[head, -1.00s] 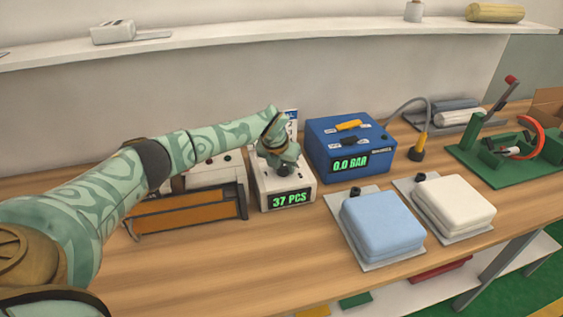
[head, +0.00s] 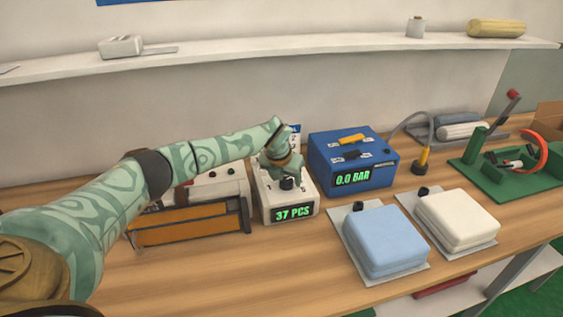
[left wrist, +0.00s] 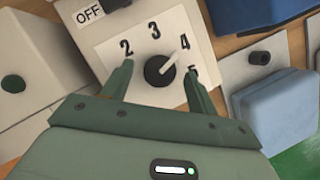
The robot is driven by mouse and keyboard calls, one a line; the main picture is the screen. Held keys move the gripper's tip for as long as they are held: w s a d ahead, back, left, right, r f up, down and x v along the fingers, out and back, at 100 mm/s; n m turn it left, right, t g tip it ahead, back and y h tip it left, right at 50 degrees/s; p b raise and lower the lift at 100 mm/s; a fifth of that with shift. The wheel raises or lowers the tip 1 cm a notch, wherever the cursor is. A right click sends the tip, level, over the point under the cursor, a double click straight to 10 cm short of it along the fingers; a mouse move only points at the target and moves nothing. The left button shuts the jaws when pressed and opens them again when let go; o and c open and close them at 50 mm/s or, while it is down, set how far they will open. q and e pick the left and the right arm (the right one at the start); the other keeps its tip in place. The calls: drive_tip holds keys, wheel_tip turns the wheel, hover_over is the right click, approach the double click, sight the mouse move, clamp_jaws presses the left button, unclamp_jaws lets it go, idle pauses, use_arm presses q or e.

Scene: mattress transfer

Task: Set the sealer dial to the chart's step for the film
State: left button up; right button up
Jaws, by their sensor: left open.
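A white box (head: 272,205) with a green "37 PCS" display (head: 293,213) stands on the bench. Its top panel (left wrist: 128,52) carries OFF and the numbers 2 to 5 around a black dial (left wrist: 160,70), whose white pointer points at about 4. My left gripper (left wrist: 157,86) is open over this panel, one finger on each side of the dial with gaps between. In the head view the left gripper (head: 287,172) hides part of the box top. A card with a blue top edge (head: 296,128) stands behind it, mostly hidden and unreadable. My right gripper is not in view.
A unit with orange bars (head: 185,232) stands to the left, close beside the box. A blue box (head: 328,158) reading "0.0 BAR" stands to the right. Blue (head: 385,240) and cream (head: 455,215) pads lie in front right. A shelf (head: 250,62) runs along the wall.

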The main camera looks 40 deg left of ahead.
use_arm(q)
drive_tip(key=p+v, duration=0.3)
drive_tip(key=v, duration=1.2)
drive_tip(key=shift+p, duration=0.3)
